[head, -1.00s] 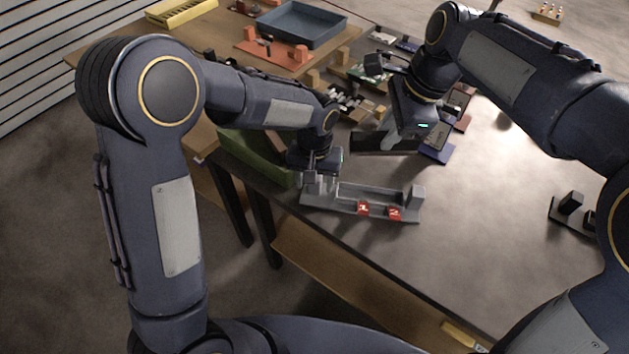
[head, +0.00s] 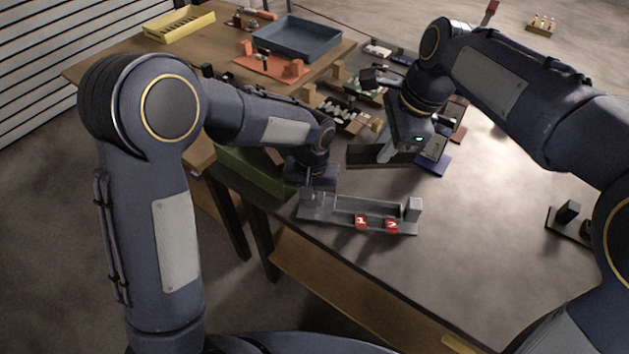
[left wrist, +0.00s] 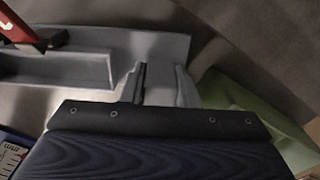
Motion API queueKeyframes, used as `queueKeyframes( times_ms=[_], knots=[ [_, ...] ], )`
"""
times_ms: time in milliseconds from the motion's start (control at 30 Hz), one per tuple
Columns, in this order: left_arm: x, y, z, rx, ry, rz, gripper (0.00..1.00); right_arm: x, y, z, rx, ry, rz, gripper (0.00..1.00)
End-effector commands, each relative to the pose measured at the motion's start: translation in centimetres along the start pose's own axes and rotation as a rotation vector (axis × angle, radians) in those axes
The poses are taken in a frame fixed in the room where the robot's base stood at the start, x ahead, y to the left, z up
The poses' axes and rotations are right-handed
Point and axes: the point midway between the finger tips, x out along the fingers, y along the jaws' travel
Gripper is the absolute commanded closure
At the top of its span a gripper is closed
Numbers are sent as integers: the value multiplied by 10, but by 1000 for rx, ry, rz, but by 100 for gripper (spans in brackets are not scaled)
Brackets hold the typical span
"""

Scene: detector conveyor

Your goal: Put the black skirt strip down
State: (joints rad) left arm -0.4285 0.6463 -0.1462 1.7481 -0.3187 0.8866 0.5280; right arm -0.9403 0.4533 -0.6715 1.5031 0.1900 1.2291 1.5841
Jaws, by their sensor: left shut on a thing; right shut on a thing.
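The black skirt strip (head: 361,157) is a long, dark, narrow bar in the head view, above or on the table behind the grey fixture. My right gripper (head: 386,154) is shut on it near its middle. I cannot tell whether the strip touches the table. My left gripper (head: 318,187) is shut on the left end of the grey fixture (head: 345,217), which lies on the table near its front edge. In the left wrist view its two fingers (left wrist: 160,84) stand over the fixture's grey plate (left wrist: 172,50); what is between them is mostly hidden.
Red tags 1 (head: 361,222) and 2 (head: 391,226) sit on the fixture's front. A green bin (head: 250,172) stands left of it, and a blue block (head: 434,163) lies right of the strip. A black bracket (head: 566,222) is at far right. The table's middle right is clear.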

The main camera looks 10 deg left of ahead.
Motion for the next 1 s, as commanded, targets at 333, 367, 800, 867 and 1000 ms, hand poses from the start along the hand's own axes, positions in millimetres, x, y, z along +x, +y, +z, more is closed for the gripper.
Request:
queueKeyframes(
  times_ms=[333, 367, 800, 867, 1000],
  knots=[
    [-1, 0, 0, 0, 1, 0, 100, 52, 2, -12, 194, 14, 69, 100],
    [-1, 0, 0, 0, 1, 0, 100, 58, 3, -13, 212, 16, 75, 100],
    [-1, 0, 0, 0, 1, 1, 100, 124, 12, -30, 249, 16, 81, 100],
    [-1, 0, 0, 0, 1, 1, 100, 128, 12, -31, 249, 16, 82, 100],
    [-1, 0, 0, 0, 1, 1, 100, 145, 16, -35, 250, 17, 85, 100]
  ],
)
